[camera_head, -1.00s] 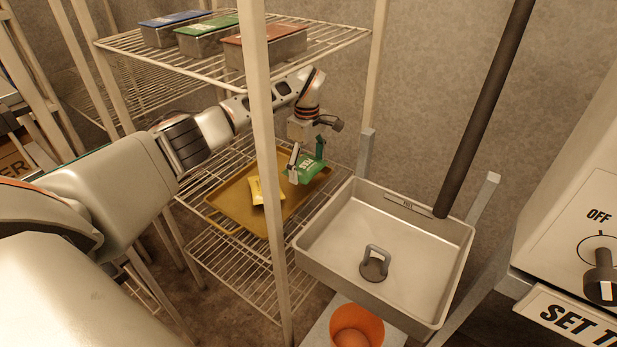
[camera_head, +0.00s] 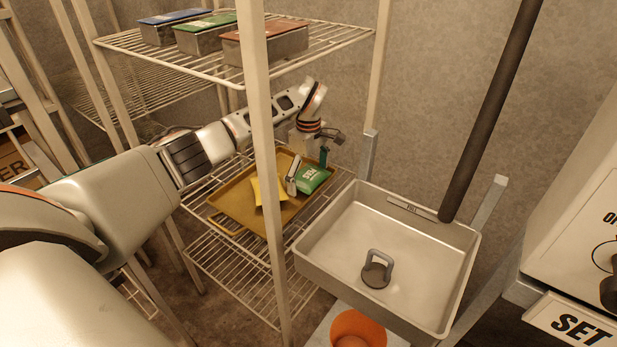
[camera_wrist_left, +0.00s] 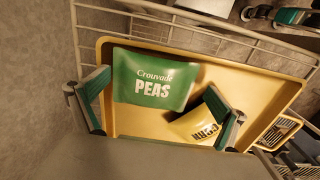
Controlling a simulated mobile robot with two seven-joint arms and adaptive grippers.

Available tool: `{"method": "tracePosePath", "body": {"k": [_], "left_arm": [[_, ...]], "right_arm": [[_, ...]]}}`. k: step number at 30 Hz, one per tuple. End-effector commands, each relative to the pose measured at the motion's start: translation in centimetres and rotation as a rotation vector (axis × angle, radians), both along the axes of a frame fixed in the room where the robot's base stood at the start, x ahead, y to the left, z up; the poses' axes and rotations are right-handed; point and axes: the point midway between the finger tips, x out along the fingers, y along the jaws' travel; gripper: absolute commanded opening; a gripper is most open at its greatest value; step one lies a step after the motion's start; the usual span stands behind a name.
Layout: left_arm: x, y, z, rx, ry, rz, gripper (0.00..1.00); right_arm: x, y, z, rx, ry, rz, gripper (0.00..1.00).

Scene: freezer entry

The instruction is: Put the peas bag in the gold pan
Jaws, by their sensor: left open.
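The green peas bag (camera_head: 314,180) lies at the right end of the gold pan (camera_head: 232,199) on the middle wire shelf. In the left wrist view the peas bag (camera_wrist_left: 153,80) is inside the rim of the pan (camera_wrist_left: 250,85), close to its left side. My left gripper (camera_head: 307,167) is open just over the bag. In the wrist view its fingers (camera_wrist_left: 158,107) stand apart on either side of the bag, with a gap to it. A yellow corn bag (camera_head: 268,189) lies beside it in the pan, partly hidden by the shelf post. My right gripper is not in view.
A pale shelf post (camera_head: 263,150) stands in front of the pan. The wire shelf above (camera_head: 330,45) holds several lidded tins. A deep metal tub (camera_head: 335,235) with a grey handled piece (camera_head: 377,270) is at the right, with an orange bucket (camera_head: 357,328) below.

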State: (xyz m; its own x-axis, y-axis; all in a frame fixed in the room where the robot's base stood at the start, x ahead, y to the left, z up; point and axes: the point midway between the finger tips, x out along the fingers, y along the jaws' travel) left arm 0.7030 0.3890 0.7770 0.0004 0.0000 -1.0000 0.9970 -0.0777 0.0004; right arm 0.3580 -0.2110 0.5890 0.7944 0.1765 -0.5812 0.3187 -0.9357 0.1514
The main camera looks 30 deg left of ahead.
Motion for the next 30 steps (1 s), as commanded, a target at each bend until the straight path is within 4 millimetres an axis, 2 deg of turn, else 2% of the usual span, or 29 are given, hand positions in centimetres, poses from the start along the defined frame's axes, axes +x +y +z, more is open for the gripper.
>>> {"method": "tracePosePath", "body": {"k": [5, 12, 16, 21, 30], "left_arm": [[0.1, 0.0, 1.2, 0.001, -0.003, -0.001, 0.99], [0.1, 0.1, 5.2, 0.003, -0.006, 0.001, 0.99], [0.1, 0.0, 6.9, 0.001, -0.004, 0.0, 0.99], [0.0, 0.0, 7.9, 0.0, -0.002, 0.0, 0.99], [0.0, 0.0, 7.8, 0.0, 0.0, 0.0, 0.99]], "right_arm": [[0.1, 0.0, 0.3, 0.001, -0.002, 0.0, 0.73], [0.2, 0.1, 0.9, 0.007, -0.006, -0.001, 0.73], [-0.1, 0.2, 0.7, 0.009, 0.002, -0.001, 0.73], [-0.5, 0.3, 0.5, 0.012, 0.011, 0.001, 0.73], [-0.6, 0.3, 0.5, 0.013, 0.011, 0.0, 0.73]]}}
